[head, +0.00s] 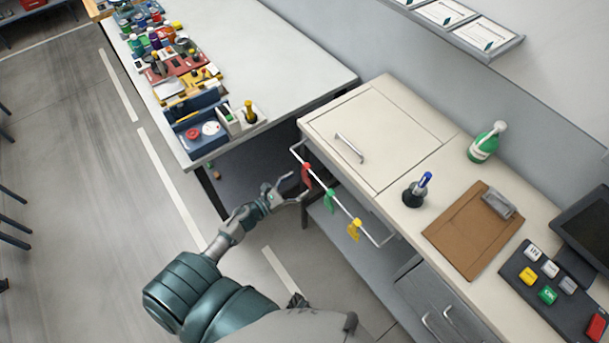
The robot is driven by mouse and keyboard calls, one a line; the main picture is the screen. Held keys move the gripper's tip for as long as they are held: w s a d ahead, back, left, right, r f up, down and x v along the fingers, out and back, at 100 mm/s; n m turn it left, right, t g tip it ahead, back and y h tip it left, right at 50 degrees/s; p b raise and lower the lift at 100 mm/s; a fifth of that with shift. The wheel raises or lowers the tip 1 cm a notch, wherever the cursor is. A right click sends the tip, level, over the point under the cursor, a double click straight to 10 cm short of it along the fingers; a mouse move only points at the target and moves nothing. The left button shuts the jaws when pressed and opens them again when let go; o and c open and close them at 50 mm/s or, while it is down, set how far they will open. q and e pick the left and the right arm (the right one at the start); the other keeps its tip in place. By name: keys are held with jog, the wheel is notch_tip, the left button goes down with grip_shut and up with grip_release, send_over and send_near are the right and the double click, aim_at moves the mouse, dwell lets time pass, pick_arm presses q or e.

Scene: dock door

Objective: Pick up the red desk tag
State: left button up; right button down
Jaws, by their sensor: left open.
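The red desk tag (306,175) hangs from a thin white rail (343,207) on the side of the pale cabinet. A green tag (330,201) and a yellow tag (354,230) hang further along the same rail. My left gripper (293,187) is open, with its fingers pointing toward the red tag and just left of it. The fingers look very close to the tag; I cannot tell whether they touch it. My right gripper is not in view.
The cabinet top (384,117) holds a pen holder (414,194), a green bottle (487,143), a clipboard (472,230) and a button panel (547,290). A table (272,62) with several coloured items stands behind. Open floor (85,200) lies to the left.

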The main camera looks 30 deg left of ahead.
aim_at(306, 180)
pick_arm(q)
jog(key=x, duration=0.4)
jog(key=shift+d+r, duration=0.1)
jog(key=shift+d, duration=0.05)
jog(key=shift+w+d, duration=0.1)
jog(key=shift+d, duration=0.1)
jog(key=shift+a, duration=0.2)
jog(key=c, duration=0.7)
jog(key=shift+a, duration=0.2)
jog(key=shift+c, duration=1)
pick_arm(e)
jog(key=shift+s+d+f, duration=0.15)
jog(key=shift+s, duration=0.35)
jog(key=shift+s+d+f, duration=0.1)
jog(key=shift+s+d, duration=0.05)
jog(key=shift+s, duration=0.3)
pick_arm(q)
jog(key=shift+d, duration=0.15)
